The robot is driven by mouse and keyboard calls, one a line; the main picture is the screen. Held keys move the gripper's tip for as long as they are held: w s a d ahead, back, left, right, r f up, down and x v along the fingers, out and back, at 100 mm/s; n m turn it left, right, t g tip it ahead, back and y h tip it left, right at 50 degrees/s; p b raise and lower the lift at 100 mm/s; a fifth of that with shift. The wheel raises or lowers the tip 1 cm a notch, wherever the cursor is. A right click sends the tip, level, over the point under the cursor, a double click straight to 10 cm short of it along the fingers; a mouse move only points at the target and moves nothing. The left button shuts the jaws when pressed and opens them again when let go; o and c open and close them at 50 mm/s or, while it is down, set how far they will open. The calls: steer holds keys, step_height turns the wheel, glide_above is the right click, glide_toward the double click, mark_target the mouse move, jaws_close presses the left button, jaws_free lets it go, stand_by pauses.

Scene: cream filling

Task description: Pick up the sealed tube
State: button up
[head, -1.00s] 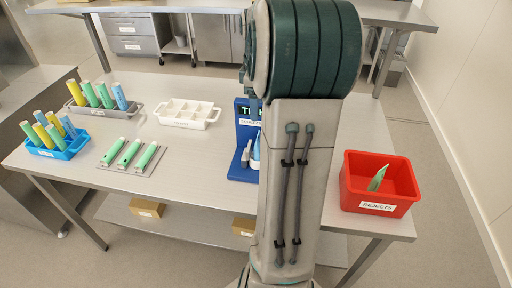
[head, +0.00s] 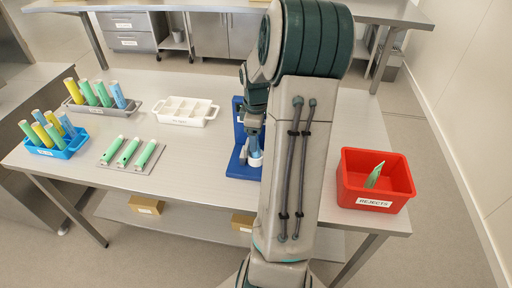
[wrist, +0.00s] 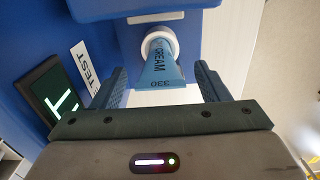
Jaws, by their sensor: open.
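The sealed tube (wrist: 160,62) is blue, marked CREAM and 330, and sits with one end in a white ring on the blue machine (wrist: 106,8). In the wrist view it lies between the two fingers of my gripper (wrist: 160,85), which is open with a gap on each side of the tube. In the head view the blue machine (head: 238,158) stands at the middle of the table, and my arm hides part of it. The white ring (head: 255,161) shows there just below my gripper.
A lit screen (wrist: 58,95) and a TEST label are on the machine's left in the wrist view. A red rejects bin (head: 362,198) holding a green tube is on the right. A white divided tray (head: 187,111), tube racks (head: 62,147) and a grey mat (head: 128,167) lie left.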

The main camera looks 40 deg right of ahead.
steer(key=shift+c, duration=0.2)
steer(key=c, duration=1.4)
step_height(320, 180, up, 10)
steer(key=shift+b, duration=0.35)
steer(key=shift+r+p, duration=1.95)
steer(key=shift+r, duration=0.55)
